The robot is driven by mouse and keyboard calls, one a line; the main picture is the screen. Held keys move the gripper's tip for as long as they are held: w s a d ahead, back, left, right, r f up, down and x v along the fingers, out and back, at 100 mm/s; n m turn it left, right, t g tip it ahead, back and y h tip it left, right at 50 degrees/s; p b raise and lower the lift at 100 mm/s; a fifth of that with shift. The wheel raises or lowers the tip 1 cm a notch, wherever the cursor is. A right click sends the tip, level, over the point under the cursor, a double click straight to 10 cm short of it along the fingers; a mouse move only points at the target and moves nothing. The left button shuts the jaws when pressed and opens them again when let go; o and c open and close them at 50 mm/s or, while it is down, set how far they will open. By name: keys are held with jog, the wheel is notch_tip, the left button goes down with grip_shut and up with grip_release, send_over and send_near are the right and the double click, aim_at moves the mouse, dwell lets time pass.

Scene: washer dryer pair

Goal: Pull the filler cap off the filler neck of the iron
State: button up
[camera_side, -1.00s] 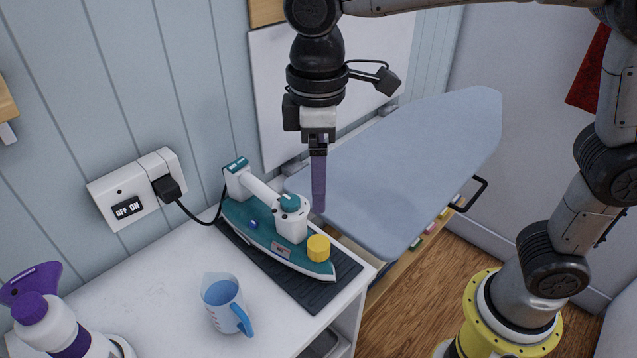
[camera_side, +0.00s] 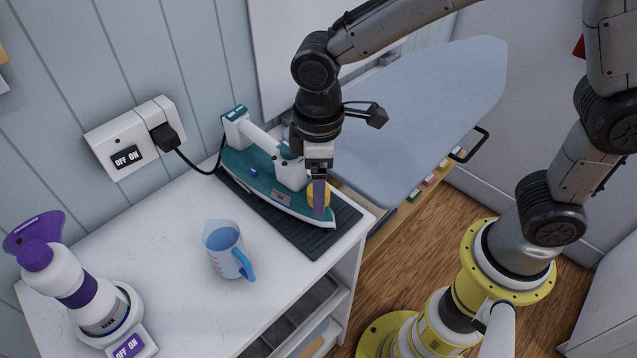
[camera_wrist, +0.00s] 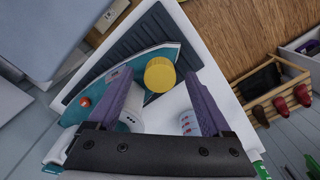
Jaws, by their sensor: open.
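The iron (camera_side: 262,178) is teal and white and rests on a dark ribbed mat (camera_side: 340,222) on the white counter. The yellow filler cap (camera_side: 312,193) is on the front part of the iron; in the side view my gripper partly covers it. In the wrist view the cap (camera_wrist: 160,74) shows as a round yellow disc ahead of and between my two purple fingers. My gripper (camera_side: 319,212) points down at the cap. My gripper (camera_wrist: 160,100) is open and empty in the wrist view. The filler neck under the cap is hidden.
A measuring jug (camera_side: 226,250) of blue liquid stands in front of the iron. A purple-and-white bottle (camera_side: 75,285) stands at the left. A cord runs from the iron to the wall socket (camera_side: 130,143). The ironing board (camera_side: 420,120) lies behind to the right.

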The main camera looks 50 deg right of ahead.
jog(key=shift+f, duration=0.15)
grip_shut()
dwell(0.7)
